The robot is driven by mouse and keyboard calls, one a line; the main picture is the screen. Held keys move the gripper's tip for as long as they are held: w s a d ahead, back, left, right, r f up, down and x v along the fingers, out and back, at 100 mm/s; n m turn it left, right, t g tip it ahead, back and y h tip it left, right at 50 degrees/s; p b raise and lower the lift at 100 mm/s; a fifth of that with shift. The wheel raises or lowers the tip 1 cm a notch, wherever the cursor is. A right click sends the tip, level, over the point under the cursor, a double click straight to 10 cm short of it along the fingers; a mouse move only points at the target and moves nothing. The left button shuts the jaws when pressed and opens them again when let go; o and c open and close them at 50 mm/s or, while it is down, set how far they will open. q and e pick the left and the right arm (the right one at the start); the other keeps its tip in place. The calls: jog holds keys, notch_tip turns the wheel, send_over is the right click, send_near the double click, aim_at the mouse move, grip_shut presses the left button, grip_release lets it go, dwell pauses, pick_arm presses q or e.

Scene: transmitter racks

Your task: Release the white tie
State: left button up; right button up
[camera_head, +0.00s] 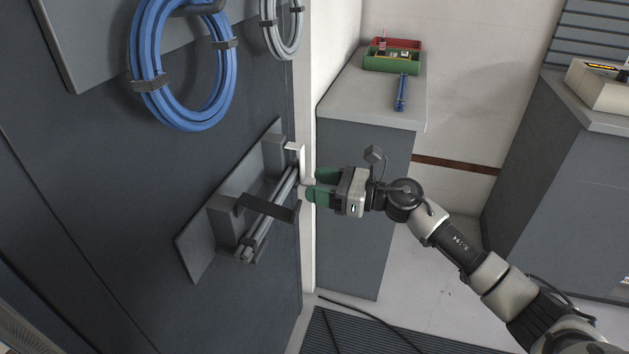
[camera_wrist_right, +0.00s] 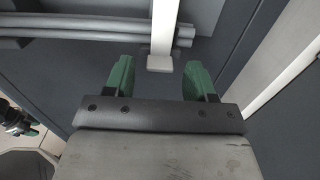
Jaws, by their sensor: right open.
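The white tie (camera_head: 294,146) is a short pale strap at the upper end of a grey cable bundle (camera_head: 272,207) on a wall bracket. In the right wrist view the white tie (camera_wrist_right: 165,28) runs down across the grey cables (camera_wrist_right: 75,30) and ends in a small pale tab (camera_wrist_right: 159,64). My right gripper (camera_head: 307,185) is open beside the bracket; in its wrist view the green fingers (camera_wrist_right: 159,77) stand apart on either side of the tab, with nothing clamped between them. Part of what looks like my left gripper (camera_wrist_right: 24,128) shows at the wrist view's left edge, too small to judge.
A dark strap (camera_head: 265,206) crosses the lower bundle. Coiled blue cable (camera_head: 143,60) and a grey coil (camera_head: 283,35) hang above. A grey cabinet (camera_head: 365,100) behind my gripper carries a green tray (camera_head: 392,63) and a blue tool (camera_head: 401,92). Floor right of it is open.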

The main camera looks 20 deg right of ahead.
jog(key=shift+w+a, duration=0.4)
jog(key=shift+a, duration=0.15)
grip_shut()
